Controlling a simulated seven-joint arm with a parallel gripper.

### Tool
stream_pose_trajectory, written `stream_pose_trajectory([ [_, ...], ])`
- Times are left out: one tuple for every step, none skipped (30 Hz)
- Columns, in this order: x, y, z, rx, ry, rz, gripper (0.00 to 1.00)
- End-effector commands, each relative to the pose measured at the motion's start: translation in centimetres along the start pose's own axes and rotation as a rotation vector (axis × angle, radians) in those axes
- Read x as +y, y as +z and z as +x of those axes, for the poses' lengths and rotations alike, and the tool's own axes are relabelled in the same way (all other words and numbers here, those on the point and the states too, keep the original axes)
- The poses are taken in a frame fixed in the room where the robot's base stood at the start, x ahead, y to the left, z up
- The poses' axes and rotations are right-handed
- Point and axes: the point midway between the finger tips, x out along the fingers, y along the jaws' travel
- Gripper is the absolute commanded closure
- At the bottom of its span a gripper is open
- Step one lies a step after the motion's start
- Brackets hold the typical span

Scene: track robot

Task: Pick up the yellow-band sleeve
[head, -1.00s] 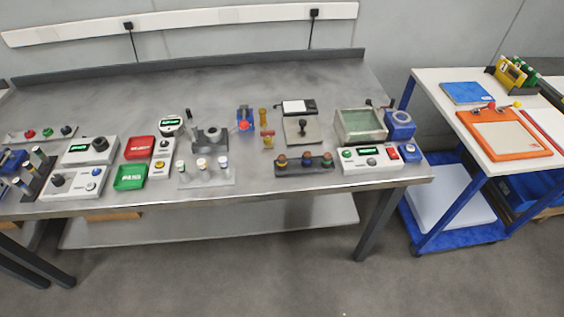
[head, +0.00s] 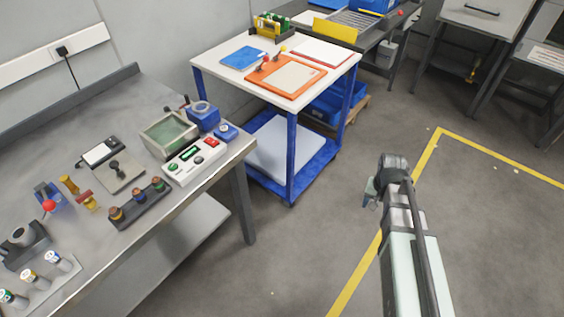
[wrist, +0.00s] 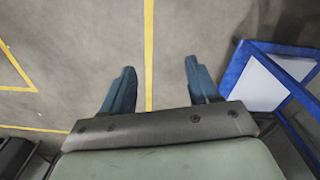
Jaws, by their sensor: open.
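A small white sleeve with what looks like a yellow band (head: 33,281) stands in the lower left corner of the head view. It is the middle one of three on a clear stand (head: 52,291) on the grey bench. A green-banded one (head: 12,299) is on its left and a blue-banded one (head: 58,262) on its right. My gripper (head: 371,196) is to the right, over the open floor, far from the sleeves. In the wrist view its two fingers (wrist: 159,80) are apart with only floor between them. The sleeves do not show there.
The grey bench (head: 110,232) also carries a stamp rack (head: 138,208), a green-lined tray (head: 168,134) and a button box (head: 195,160). A blue-framed cart (head: 292,160) stands beyond the bench's right end. Floor with yellow lines (head: 400,205) is open around my arm.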

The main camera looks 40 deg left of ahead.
Motion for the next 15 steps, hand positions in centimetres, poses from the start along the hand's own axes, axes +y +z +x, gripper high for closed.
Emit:
stream_pose_trajectory([
  [-2.2,-0.5,-0.7,0.006,-0.001,-0.019,0.39],
  [-3.4,-0.6,-1.1,0.009,-0.001,-0.029,0.39],
  [-4.9,-0.6,-1.7,0.012,-0.001,-0.041,0.39],
  [-6.0,-0.7,-2.1,0.014,-0.001,-0.048,0.39],
  [-7.2,-0.6,-2.5,0.015,-0.001,-0.058,0.39],
  [-8.7,-0.6,-3.1,0.019,-0.001,-0.07,0.39],
  [-9.9,-0.5,-3.5,0.022,-0.002,-0.078,0.39],
  [-11.1,-0.4,-3.9,0.023,-0.002,-0.087,0.39],
  [-12.6,-0.2,-4.4,0.025,-0.002,-0.099,0.39],
  [-13.7,-0.1,-4.8,0.027,-0.002,-0.107,0.39],
  [-14.9,0.1,-5.3,0.029,-0.002,-0.115,0.39],
  [-16.4,0.3,-5.9,0.033,-0.003,-0.127,0.39],
  [-17.6,0.6,-6.3,0.034,-0.003,-0.136,0.39],
  [-18.8,0.9,-6.7,0.036,-0.003,-0.144,0.39],
  [-20.3,1.3,-7.3,0.038,-0.003,-0.156,0.39],
])
